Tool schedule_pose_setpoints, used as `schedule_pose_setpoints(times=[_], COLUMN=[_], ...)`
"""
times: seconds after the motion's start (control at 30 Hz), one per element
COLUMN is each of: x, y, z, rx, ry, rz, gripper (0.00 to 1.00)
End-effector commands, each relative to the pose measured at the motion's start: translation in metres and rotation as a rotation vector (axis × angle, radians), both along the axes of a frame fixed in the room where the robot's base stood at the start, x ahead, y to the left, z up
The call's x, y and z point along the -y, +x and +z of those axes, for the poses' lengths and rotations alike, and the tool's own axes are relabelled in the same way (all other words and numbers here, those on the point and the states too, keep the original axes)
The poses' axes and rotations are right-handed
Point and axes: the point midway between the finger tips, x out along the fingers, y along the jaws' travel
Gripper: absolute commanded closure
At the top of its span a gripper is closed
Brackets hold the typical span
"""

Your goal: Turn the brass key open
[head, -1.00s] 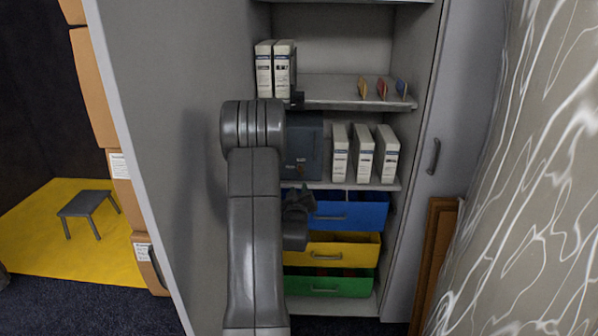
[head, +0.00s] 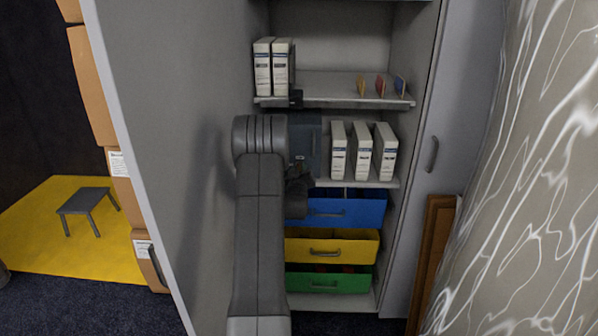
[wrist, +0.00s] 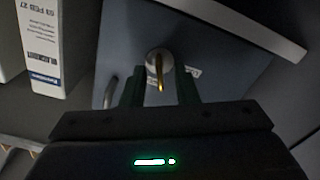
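The brass key (wrist: 158,72) sits in a round pale lock on the front of a dark blue-grey box (wrist: 220,62). Its bow looks thin and upright in the wrist view. The box (head: 305,135) stands on the middle shelf in the head view, partly hidden by my arm; the key cannot be made out there. My gripper (wrist: 160,84) is open, with one finger on each side of the key and a gap on both sides. In the head view my gripper (head: 297,190) is dark and low in front of the box.
White binders (head: 362,152) stand right of the box, and one shows close by in the wrist view (wrist: 42,45). A shelf with small cards (head: 381,86) is above. Blue (head: 345,209), yellow (head: 335,246) and green (head: 328,280) drawers are below. An open grey door (head: 175,130) is left.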

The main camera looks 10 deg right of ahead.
Motion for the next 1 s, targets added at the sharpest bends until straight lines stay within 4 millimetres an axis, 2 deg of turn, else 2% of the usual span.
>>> schedule_pose_setpoints(times=[0.07,0.23,0.57,1.0], x=[-0.0001,-0.0002,-0.0001,0.0007], y=[-0.0001,-0.0002,0.0001,0.0001], z=[0.0001,0.0003,-0.0029,-0.0041], rx=[0.0,0.001,0.014,0.086], ry=[0.0,0.0,0.038,0.281], rz=[0.0,0.0,0.0,0.0], gripper=[0.73,1.0,1.0,1.0])
